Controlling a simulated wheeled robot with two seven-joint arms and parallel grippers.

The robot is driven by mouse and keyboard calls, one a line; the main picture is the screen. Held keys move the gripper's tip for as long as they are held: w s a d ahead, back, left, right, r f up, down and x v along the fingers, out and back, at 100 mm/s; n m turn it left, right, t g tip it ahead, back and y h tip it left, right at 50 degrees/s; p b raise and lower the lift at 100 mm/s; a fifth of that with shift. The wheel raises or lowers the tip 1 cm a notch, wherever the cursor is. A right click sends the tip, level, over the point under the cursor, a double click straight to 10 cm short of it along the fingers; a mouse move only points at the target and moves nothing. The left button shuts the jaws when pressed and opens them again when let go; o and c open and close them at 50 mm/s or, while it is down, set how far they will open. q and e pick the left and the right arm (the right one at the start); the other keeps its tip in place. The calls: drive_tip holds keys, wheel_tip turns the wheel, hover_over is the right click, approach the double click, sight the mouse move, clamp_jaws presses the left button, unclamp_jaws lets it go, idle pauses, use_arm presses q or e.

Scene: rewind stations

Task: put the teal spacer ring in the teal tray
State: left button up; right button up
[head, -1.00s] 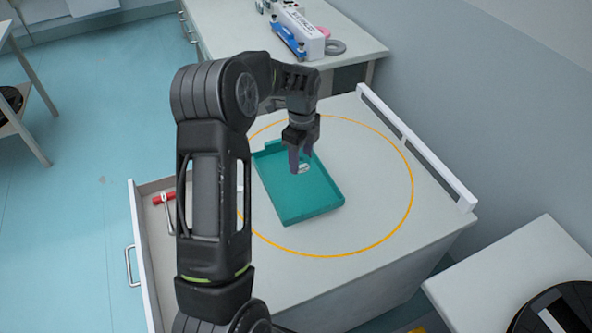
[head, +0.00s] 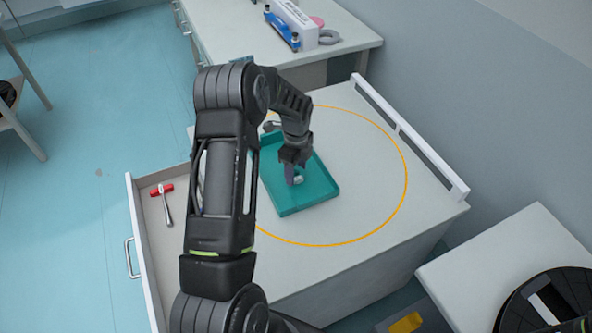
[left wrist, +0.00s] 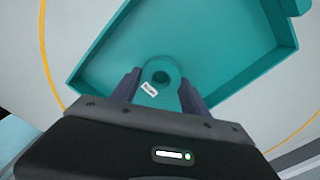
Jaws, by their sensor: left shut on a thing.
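The teal tray (head: 312,199) lies on the white worktop inside an orange circle. My left gripper (head: 294,180) is over the tray, pointing down, with its fingertips low inside the tray's outline. In the left wrist view the gripper (left wrist: 158,92) is shut on the teal spacer ring (left wrist: 160,94), which has a dark centre hole and a small white label. The tray's floor and raised rim (left wrist: 245,72) surround the ring there. I cannot tell whether the ring touches the tray floor. In the head view the fingers mostly hide the ring. My right gripper is not in view.
An open drawer at the left holds a red-handled tool (head: 164,200). A white rail (head: 410,135) edges the worktop at the right. A back bench carries a white box, a blue tool (head: 282,28) and a grey ring (head: 328,37). A black reel (head: 545,305) is at the lower right.

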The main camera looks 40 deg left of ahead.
use_arm(q)
drive_tip(key=shift+f, duration=0.3)
drive_tip(key=shift+f, duration=0.2)
drive_tip(key=o, duration=1.4)
drive_tip(key=shift+c, duration=0.2)
drive_tip(key=shift+r, duration=0.1)
